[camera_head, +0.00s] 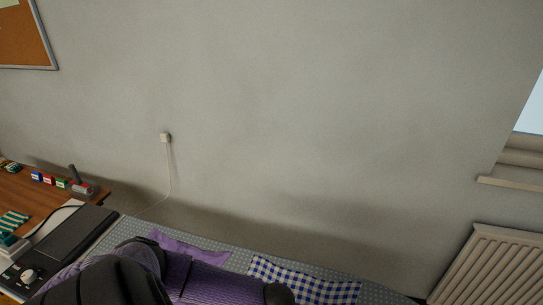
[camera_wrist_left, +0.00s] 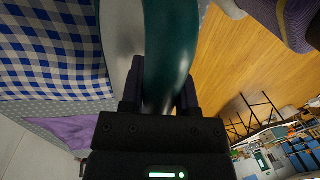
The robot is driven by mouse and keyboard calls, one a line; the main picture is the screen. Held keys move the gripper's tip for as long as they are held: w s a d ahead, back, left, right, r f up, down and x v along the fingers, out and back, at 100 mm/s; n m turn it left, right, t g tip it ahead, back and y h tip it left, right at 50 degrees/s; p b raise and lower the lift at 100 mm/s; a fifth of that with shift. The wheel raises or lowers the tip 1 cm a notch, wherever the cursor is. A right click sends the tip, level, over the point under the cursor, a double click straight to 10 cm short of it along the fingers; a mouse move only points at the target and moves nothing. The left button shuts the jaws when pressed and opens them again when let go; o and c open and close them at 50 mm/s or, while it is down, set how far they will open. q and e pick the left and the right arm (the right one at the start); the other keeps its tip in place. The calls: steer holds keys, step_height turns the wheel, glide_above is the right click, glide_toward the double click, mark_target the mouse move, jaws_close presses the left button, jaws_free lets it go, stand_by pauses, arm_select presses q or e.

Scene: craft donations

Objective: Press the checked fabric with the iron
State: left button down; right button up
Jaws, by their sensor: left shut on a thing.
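The blue-and-white checked fabric (camera_head: 318,288) lies on the grey dotted ironing board (camera_head: 232,265), low in the head view. It also fills the upper left of the left wrist view (camera_wrist_left: 45,60). My left gripper (camera_wrist_left: 160,85) is shut on the dark teal handle of the iron (camera_wrist_left: 172,45). The iron's pale grey body shows beside the fabric in that view; whether it touches the fabric cannot be told. In the head view my purple left arm crosses the board, and the iron and gripper jaws are out of sight. My right gripper is not in view.
A purple cloth (camera_head: 190,247) lies on the board left of the checked fabric. A brown desk (camera_head: 38,198) with small coloured items stands at the left. A cord runs to a wall socket (camera_head: 165,137). A radiator (camera_head: 490,268) is at the right. Wooden floor (camera_wrist_left: 235,65) lies beside the board.

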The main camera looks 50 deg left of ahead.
arm_select(q)
steer(key=s+a, duration=0.2)
steer(key=a, duration=0.2)
steer(key=s+a, duration=0.3)
steer(key=a, duration=0.1)
steer(key=s+a+p, duration=0.1)
steer(key=s+a, duration=0.2)
steer(key=a, duration=0.1)
steer(key=shift+s+a, duration=0.2)
steer(key=shift+s, duration=0.05)
stand_by(0.3)
step_height(320, 180, up, 12)
steer(key=p, duration=1.2)
steer(key=shift+w, duration=0.1)
